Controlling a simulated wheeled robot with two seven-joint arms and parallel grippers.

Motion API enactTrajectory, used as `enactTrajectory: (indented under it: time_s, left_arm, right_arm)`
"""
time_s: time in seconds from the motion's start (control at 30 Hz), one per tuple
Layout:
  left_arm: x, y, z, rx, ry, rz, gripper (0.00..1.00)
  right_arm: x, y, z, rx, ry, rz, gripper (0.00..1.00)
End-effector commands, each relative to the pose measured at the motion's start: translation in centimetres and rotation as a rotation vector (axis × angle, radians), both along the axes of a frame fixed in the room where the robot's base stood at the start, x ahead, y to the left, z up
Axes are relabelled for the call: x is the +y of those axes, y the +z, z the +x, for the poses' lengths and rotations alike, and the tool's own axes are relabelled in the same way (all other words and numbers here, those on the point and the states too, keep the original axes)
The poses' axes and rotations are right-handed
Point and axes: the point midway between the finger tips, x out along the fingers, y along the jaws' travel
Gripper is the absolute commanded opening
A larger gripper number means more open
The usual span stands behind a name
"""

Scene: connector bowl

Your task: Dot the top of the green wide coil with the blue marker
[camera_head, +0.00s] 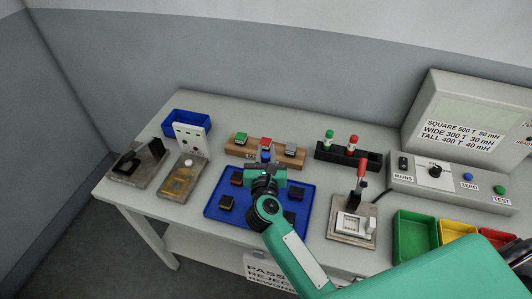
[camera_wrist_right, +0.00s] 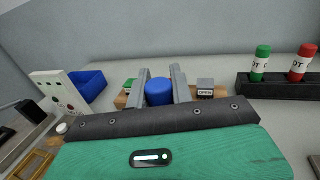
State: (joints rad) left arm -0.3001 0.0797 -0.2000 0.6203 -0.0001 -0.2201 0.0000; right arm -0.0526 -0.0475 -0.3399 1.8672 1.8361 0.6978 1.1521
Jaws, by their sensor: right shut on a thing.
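My right gripper (camera_head: 265,168) is shut on the blue marker (camera_wrist_right: 159,92), whose rounded blue end shows between the two fingers in the right wrist view. In the head view the blue marker (camera_head: 265,156) shows just beyond the fingers, above the far part of the blue tray. A green-topped coil (camera_head: 241,138) sits at the left end of a wooden block, beyond and left of the gripper. Its green edge (camera_wrist_right: 130,82) shows partly behind the left finger in the right wrist view. The marker's tip is hidden. My left gripper is not in view.
The wooden block (camera_head: 249,152) also carries red and grey-topped pieces. The blue tray (camera_head: 254,225) holds several dark coils. A black rack (camera_head: 360,159) with green and red markers stands right of the block. A press fixture (camera_head: 352,228) and coloured bins (camera_head: 414,228) are farther right.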

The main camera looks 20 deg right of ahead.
Motion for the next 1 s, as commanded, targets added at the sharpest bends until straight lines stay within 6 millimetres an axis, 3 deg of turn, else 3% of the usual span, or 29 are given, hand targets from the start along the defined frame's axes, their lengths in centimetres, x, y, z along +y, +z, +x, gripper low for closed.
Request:
enactTrajectory:
  time_s: [0.53, 1.0]
  left_arm:
    - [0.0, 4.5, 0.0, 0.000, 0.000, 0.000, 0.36]
    - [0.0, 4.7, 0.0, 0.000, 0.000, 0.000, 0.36]
  right_arm:
    - [0.0, 4.9, 0.0, -0.001, -0.001, 0.001, 0.08]
    - [0.0, 5.1, 0.0, -0.001, 0.000, 0.000, 0.08]
